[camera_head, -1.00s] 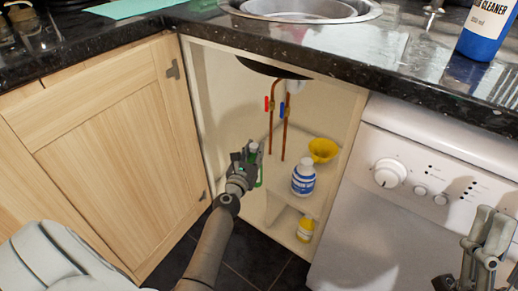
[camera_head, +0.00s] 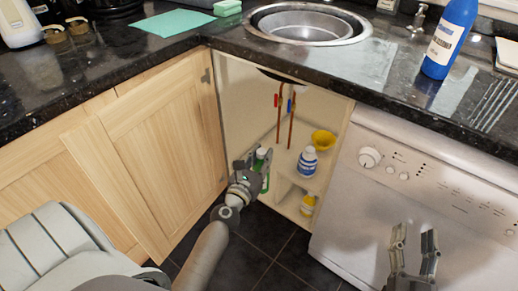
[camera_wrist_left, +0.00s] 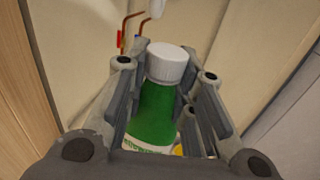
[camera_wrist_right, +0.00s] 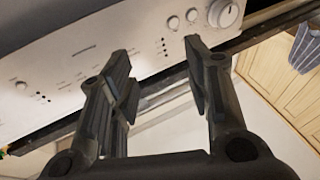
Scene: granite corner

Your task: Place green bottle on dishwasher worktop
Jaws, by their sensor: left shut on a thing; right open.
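My left gripper (camera_head: 252,166) is shut on the green bottle (camera_head: 265,178) at the opening of the sink cupboard. In the left wrist view the bottle (camera_wrist_left: 153,112) stands between the fingers, with its white cap and green body showing; its lower part is hidden. The dishwasher (camera_head: 385,200) is at the right, under the dark granite worktop (camera_head: 400,104). My right gripper (camera_head: 413,248) is open and empty in front of the dishwasher. In the right wrist view its fingers (camera_wrist_right: 160,85) are apart, with the dishwasher panel beyond.
The cupboard holds a white-and-blue bottle (camera_head: 307,163), a yellow bowl (camera_head: 323,139) and a yellow container (camera_head: 308,206). The open cupboard door (camera_head: 155,150) is left of my left arm.

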